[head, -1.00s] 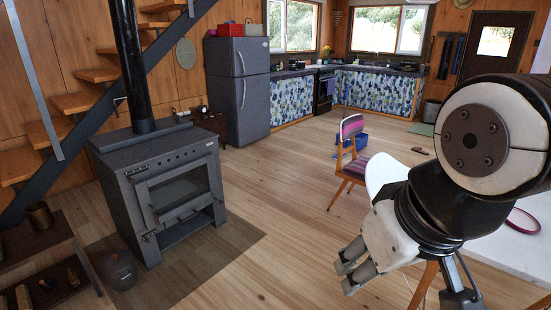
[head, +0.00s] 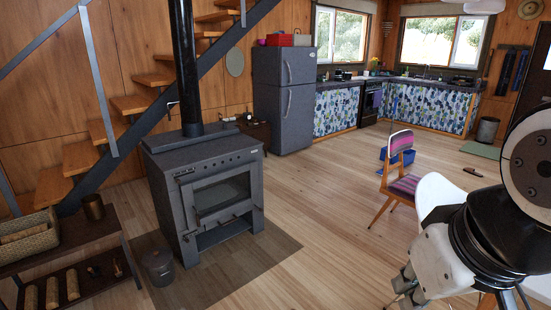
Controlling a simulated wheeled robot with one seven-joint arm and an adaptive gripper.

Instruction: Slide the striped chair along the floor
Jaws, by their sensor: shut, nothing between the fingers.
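The striped chair (head: 404,184) stands upright on the wooden floor right of the middle, with pink, purple and dark stripes on its seat and backrest and light wooden legs. Its right side is partly hidden behind a white chair. My gripper (head: 404,287) is at the bottom right, nearer to me than the striped chair and apart from it. Its fingers are shut and empty, partly cut by the lower picture edge.
The white chair (head: 434,190) stands close to my arm, beside the striped chair. A blue container (head: 391,157) is on the floor behind it. A dark stove (head: 205,190) stands left on a dark floor patch. Open floor (head: 320,200) lies between stove and chairs.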

